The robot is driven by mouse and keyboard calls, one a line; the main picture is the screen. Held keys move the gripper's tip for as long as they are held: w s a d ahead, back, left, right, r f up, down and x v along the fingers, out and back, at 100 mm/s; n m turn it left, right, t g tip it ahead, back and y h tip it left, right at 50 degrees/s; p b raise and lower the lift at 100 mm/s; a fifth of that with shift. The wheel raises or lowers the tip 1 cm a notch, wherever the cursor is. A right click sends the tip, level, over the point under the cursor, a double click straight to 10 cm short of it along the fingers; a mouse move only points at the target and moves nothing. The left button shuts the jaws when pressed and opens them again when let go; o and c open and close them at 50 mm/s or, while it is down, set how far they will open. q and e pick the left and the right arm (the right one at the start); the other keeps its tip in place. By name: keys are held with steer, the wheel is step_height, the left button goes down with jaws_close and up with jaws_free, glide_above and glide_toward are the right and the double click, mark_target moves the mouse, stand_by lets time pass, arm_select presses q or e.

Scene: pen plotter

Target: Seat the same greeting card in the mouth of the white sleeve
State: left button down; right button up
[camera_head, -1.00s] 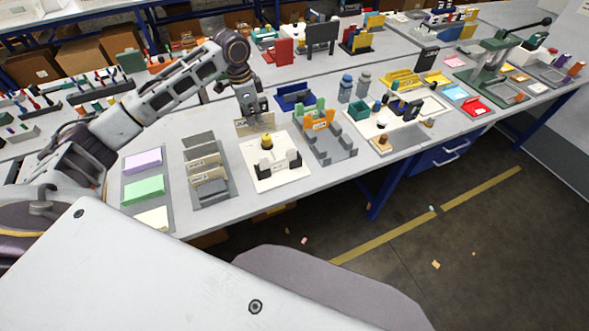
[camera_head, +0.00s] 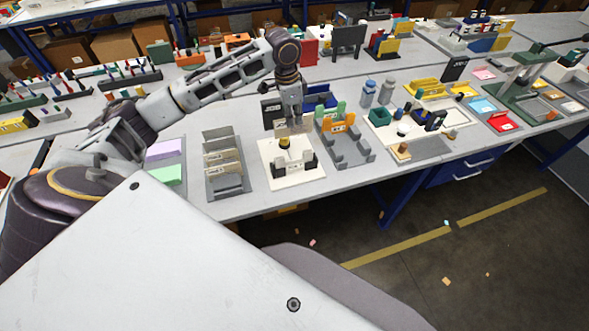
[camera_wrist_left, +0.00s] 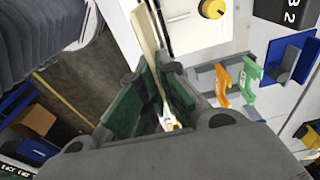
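The greeting card (camera_wrist_left: 146,40) is a thin beige sheet between the green-padded fingers of my left gripper (camera_wrist_left: 155,76), which is shut on it. In the head view my left gripper (camera_head: 291,118) points down with the card (camera_head: 296,130) below it, above the back of a white base plate (camera_head: 268,180). The plate carries a yellow knob (camera_head: 284,142) and black and white blocks (camera_head: 308,158). The card looks clear of the plate, though contact is hard to judge. I cannot surely tell which part is the white sleeve's mouth. My right gripper is not in view.
A grey rack (camera_head: 228,187) with upright beige cards stands left of the plate. A grey fixture (camera_head: 352,160) with orange and green uprights stands to its right. A black board (camera_head: 272,113) and a blue holder (camera_head: 320,97) are close behind. The table's front edge is near.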

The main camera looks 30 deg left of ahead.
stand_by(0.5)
arm_select(q)
glide_above(294, 169)
step_height(294, 169, down, 14)
steer(key=shift+w+a+p, duration=0.3)
steer(key=shift+w+p, duration=0.1)
steer(key=shift+p, duration=0.05)
steer(key=shift+f, duration=0.2)
steer(key=shift+f, duration=1.8)
steer(key=shift+f, duration=0.1)
steer(key=c, duration=2.1)
jaws_free()
steer(key=o, duration=0.5)
steer(key=shift+c, duration=0.2)
